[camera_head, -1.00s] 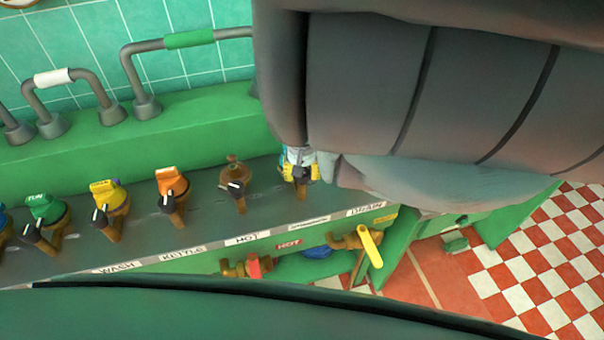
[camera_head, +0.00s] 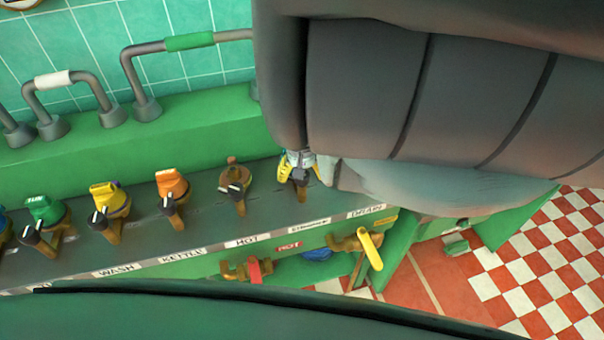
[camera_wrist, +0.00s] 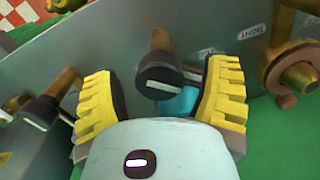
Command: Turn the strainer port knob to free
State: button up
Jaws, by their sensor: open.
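A black knob (camera_wrist: 157,72) with a white line and a brown stem stands on the grey panel between the two yellow-padded fingers of my gripper (camera_wrist: 163,82). The fingers are open on either side, with a visible gap at the left; contact at the right cannot be told. In the head view my gripper (camera_head: 297,163) is over the knob at the right end of the visible row, near the STRAINER label (camera_head: 309,225). My arm hides part of that area, so which label belongs to this knob is not certain.
A brown knob (camera_head: 235,178), an orange one (camera_head: 172,188) and a yellow one (camera_head: 110,205) stand to the left. A yellow lever (camera_head: 370,249) and red valve (camera_head: 255,270) are below the panel. Pipe handles (camera_head: 150,105) stand behind. A neighbouring black knob (camera_wrist: 40,112) is close beside the left finger.

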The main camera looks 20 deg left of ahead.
jog(key=shift+a+r, duration=0.15)
jog(key=shift+r, duration=0.65)
notch_tip(320, 180, up, 9)
jog(key=shift+w+f, duration=0.15)
jog(key=shift+r, duration=0.85)
